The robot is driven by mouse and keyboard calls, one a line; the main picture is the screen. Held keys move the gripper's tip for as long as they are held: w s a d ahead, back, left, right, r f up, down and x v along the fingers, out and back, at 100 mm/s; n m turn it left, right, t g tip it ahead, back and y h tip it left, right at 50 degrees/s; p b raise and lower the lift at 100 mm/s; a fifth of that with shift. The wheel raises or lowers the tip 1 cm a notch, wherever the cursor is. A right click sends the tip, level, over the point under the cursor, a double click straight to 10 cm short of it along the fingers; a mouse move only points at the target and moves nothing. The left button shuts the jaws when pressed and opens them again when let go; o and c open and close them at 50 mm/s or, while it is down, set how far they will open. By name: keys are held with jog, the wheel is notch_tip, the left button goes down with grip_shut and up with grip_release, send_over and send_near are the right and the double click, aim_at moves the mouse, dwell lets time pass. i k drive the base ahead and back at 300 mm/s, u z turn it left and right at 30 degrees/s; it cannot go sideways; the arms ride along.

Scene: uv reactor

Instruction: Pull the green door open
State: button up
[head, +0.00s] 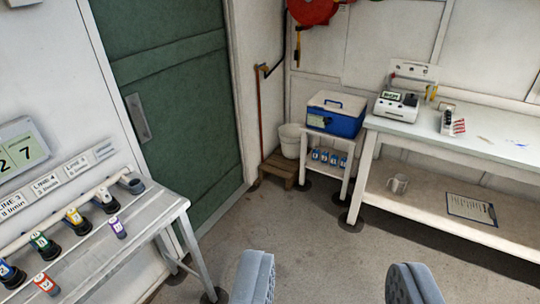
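The green door (195,95) stands in the wall at the left of centre in the head view. It looks shut in its frame. A grey plate or handle (138,118) sits on its left side. My gripper (332,283) is at the bottom of the view, with its two grey fingers wide apart and nothing between them. It is well away from the door, to the right of it and nearer to me.
A bench (120,250) with coloured fittings stands at the left, its end overlapping the door's lower left. A blue box (337,119) on a small stand and a long workbench (470,142) are at the right. The middle floor is clear.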

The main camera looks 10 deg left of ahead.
aim_at(168, 60)
jog(key=i, duration=2.35)
jog(key=u, duration=1.85)
jog(key=i, duration=1)
